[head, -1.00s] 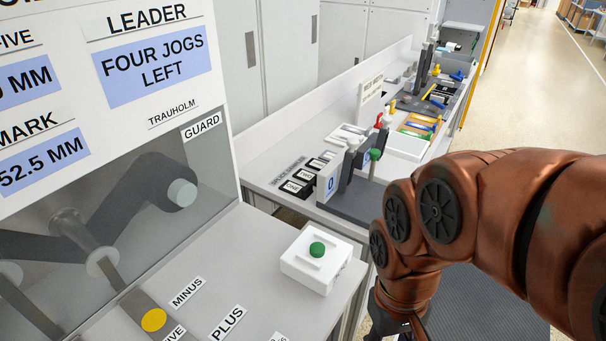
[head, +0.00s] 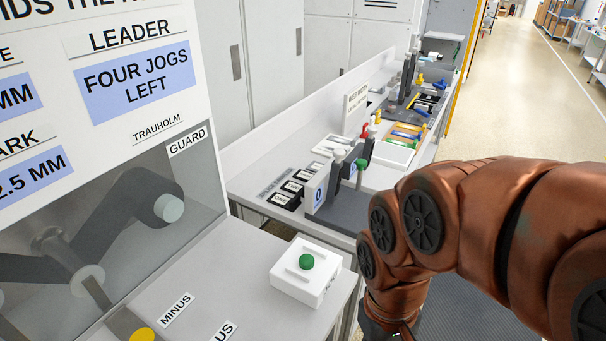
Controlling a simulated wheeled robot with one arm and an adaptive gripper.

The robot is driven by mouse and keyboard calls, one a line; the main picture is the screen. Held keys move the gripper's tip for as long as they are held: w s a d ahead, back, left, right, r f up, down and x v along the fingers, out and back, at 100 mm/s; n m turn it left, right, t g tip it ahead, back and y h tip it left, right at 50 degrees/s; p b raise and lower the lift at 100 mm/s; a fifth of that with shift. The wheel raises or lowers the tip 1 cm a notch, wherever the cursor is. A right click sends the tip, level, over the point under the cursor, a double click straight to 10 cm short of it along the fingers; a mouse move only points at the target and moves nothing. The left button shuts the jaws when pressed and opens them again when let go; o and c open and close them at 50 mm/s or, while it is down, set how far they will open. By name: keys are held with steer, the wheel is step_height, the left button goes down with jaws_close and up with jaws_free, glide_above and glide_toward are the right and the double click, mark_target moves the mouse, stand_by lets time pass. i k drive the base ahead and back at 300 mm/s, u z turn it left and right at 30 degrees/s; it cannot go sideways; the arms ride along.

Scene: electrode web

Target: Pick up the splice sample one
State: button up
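Several small black splice samples with white labels lie in a short row at the near left of the long bench (head: 245,188). The nearest one (head: 283,201) is at the front of the row, with another (head: 293,187) and a third (head: 303,175) behind it. Their label print is too small to read surely, so I cannot confirm which is one. A long label strip lies left of them. My brown arm comes in from the right and bends down at the bottom. My gripper's fingers are cut off below the picture, well apart from the samples.
A white box with a green button (head: 306,262) stands on the near machine's ledge, between me and the samples. A grey upright fixture with a blue-marked plate (head: 318,195) stands right of the samples. White trays with coloured tools lie farther back. Open floor (head: 510,110) runs along the right.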

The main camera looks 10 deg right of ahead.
mark_target(287, 203)
steer(key=z, duration=1.3)
steer(key=i, duration=0.45)
steer(key=u, duration=3.8)
